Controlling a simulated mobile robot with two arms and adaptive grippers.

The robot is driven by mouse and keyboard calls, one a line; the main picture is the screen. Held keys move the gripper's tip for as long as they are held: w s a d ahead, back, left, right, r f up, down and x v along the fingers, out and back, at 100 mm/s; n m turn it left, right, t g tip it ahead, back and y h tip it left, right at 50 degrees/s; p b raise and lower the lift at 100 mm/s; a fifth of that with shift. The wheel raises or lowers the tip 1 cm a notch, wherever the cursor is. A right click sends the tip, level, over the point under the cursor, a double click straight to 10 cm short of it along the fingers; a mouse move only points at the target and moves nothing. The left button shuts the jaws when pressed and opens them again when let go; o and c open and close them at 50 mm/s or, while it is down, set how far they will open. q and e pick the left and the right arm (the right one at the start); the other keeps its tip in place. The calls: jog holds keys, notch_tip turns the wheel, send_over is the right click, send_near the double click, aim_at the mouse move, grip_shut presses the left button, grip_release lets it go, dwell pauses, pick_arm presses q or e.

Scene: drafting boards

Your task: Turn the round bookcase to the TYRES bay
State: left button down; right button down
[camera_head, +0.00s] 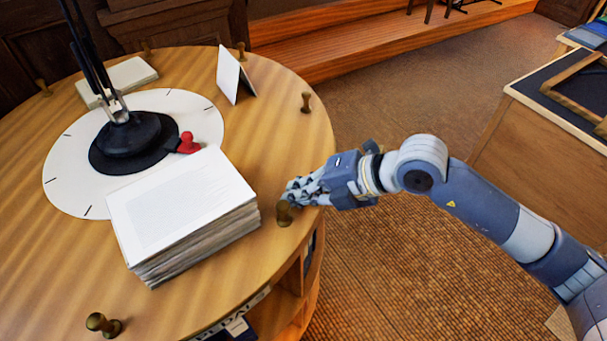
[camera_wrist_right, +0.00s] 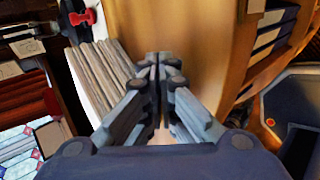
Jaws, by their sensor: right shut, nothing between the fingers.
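The round bookcase (camera_head: 290,110) has a wooden top with several brass knobs around its rim. One knob (camera_head: 284,213) stands at the right rim beside my right gripper (camera_head: 290,192). The fingers are shut and empty, just behind the knob in the head view; I cannot tell if they touch it. The shut fingertips also show in the right wrist view (camera_wrist_right: 157,60). A label (camera_head: 234,316) on the front edge seems to read PEDALS. No TYRES label is readable. A red pointer (camera_head: 187,143) sits on a white dial (camera_head: 68,178) on the top. My left gripper is out of view.
A thick paper stack (camera_head: 180,205) lies on the top, left of my right gripper. A folded white card (camera_head: 232,75), another stack (camera_head: 118,80) and a black lamp base (camera_head: 130,140) also stand there. A wooden cabinet (camera_head: 535,150) is at right. Open floor lies between.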

jog(key=shift+w+d, duration=0.1)
jog(key=shift+w, duration=0.15)
jog(key=shift+r, duration=0.1)
jog(key=shift+w+d+r+p, duration=0.3)
jog(key=shift+w+r, duration=0.1)
jog(key=shift+w, duration=0.1)
notch_tip(320, 180, up, 8)
jog(key=p, duration=0.6)
